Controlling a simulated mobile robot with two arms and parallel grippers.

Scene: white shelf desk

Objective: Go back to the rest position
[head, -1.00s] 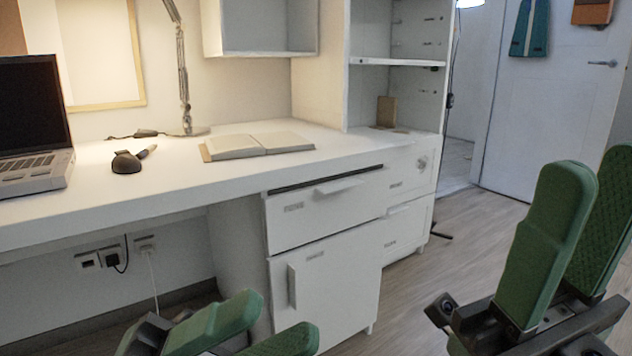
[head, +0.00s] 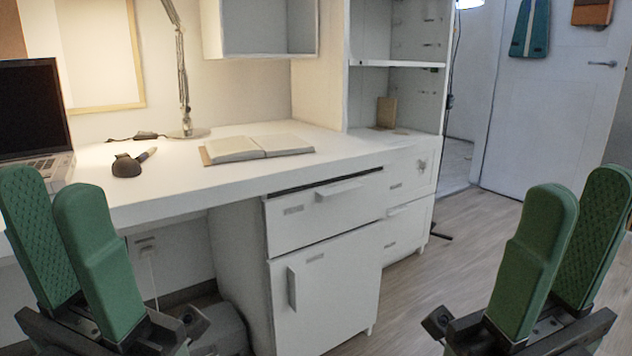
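My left gripper (head: 62,190) is raised at the lower left, its two green fingers pointing up with a narrow gap between them. Nothing shows between the fingers. It stands in front of the desk's left part. My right gripper (head: 580,180) is raised at the lower right, in front of the floor and the door. Its green fingers are apart and empty. Both grippers are clear of the objects on the desk.
The white desk (head: 190,185) holds a laptop (head: 30,115), a dark small object (head: 128,165), an open book (head: 255,148) and a lamp (head: 183,80). A white drawer cabinet (head: 320,285) stands below. The floor (head: 435,285) at right is free.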

